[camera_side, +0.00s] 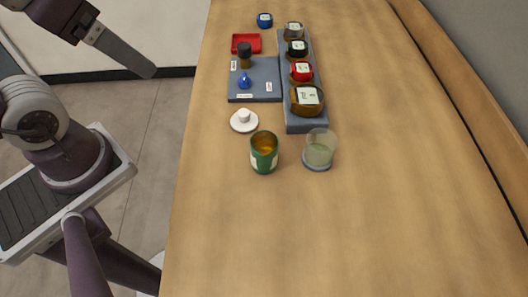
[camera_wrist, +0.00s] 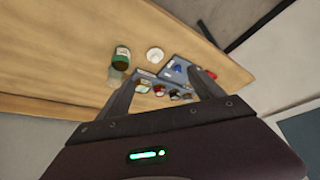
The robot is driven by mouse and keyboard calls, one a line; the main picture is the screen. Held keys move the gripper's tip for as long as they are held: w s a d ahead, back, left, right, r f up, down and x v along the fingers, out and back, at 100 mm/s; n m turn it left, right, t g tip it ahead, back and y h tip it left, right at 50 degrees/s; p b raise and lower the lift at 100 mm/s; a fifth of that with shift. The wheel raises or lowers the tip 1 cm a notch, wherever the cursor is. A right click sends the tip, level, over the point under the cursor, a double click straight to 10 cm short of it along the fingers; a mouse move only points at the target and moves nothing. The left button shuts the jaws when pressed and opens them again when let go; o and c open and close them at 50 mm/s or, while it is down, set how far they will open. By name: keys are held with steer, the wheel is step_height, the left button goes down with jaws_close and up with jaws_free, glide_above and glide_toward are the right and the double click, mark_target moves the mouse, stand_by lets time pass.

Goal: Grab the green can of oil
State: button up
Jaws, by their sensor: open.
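The green can of oil (camera_side: 264,153) stands upright on the wooden table, open at the top with amber liquid inside and a pale label on its side. In the wrist view the green can (camera_wrist: 122,58) is at the upper left, beyond my left finger. My gripper (camera_wrist: 163,75) is open and empty, its two fingers spread apart. In the side view my gripper (camera_side: 140,64) is at the upper left, off the table's left edge and well apart from the can.
A glass (camera_side: 319,149) of pale liquid stands close to the can's right. A white dish (camera_side: 244,121) lies behind it. A grey rack (camera_side: 306,126) of jars, a grey mat (camera_side: 262,93) and a red tray (camera_side: 254,37) are farther back. The table front is clear.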

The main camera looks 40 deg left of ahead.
mark_target(273, 161)
step_height(273, 161, up, 4)
steer(key=w+d+f+n+g+h, duration=0.6)
steer(key=w+d+n+g, duration=0.1)
steer(key=d+n, duration=0.3)
steer(key=w+r+n+t+h, duration=0.1)
steer(key=w+r+n+h, duration=0.5)
steer(key=w+n+h, duration=0.2)
steer(key=f, duration=1.8)
steer(key=d+f, duration=0.1)
steer(key=f, duration=0.8)
steer(key=shift+s+f, duration=0.15)
steer(key=shift+s, duration=0.2)
steer(key=shift+y, duration=0.3)
steer(key=x, duration=0.7)
steer(key=shift+s+f, duration=0.15)
steer(key=shift+f, duration=0.1)
steer(key=shift+a, duration=0.1)
steer(key=c, duration=1.6)
